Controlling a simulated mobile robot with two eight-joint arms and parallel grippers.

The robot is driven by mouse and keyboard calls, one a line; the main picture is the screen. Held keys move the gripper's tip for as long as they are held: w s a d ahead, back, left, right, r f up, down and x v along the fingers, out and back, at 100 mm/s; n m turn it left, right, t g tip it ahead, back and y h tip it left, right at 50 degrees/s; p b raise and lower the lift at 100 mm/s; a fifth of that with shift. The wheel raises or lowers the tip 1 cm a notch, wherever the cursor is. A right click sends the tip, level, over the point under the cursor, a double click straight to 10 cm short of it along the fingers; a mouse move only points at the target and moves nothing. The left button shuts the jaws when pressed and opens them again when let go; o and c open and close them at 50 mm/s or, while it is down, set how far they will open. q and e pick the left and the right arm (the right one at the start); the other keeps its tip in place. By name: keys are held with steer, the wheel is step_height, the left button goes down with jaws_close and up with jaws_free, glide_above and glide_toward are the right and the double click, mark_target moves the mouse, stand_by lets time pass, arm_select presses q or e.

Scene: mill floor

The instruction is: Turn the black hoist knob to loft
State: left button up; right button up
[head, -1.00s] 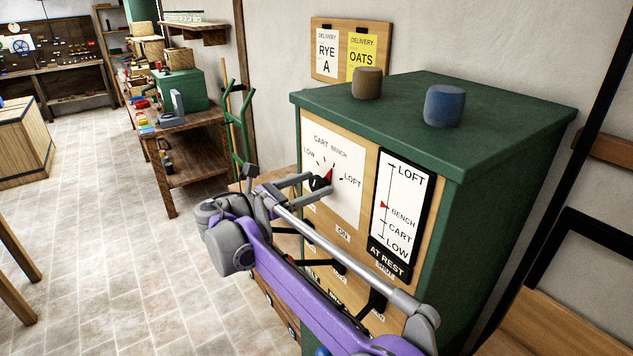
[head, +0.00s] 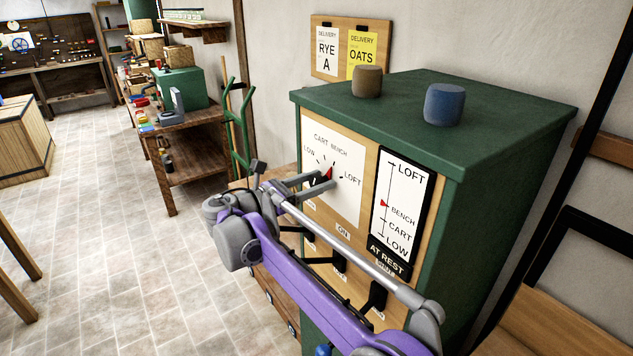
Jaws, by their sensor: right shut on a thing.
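The black hoist knob (head: 318,181) is on the white dial plate (head: 347,205) on the front of the green cabinet. The plate reads LOW, CART, BENCH and LOFT. The knob's red pointer (head: 329,171) points up, about toward BENCH. My right gripper (head: 326,180) is shut on the knob, and its fingers hide part of it. The tall gauge (head: 405,205) to the right has its red marker at BENCH and reads AT REST below. My left gripper is not in view.
A bench (head: 190,150) stands behind at left.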

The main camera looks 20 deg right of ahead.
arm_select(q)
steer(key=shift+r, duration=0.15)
arm_select(e)
steer(key=shift+m, duration=0.3)
steer(key=m+p, duration=0.1)
steer(key=m, duration=0.1)
steer(key=shift+s+m, duration=0.1)
steer(key=shift+m, duration=0.2)
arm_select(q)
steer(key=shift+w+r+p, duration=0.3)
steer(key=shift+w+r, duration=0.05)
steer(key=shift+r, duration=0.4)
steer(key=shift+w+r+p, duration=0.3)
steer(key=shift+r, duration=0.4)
arm_select(e)
steer(key=shift+m, duration=2.3)
steer(key=shift+f, duration=0.1)
steer(key=o, duration=1.3)
steer(key=shift+o, duration=0.2)
steer(key=shift+s, duration=0.1)
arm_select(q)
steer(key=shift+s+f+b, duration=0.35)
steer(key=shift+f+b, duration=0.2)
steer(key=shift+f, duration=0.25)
arm_select(e)
steer(key=v, duration=1)
steer(key=shift+a, duration=0.4)
steer(key=shift+s, duration=0.1)
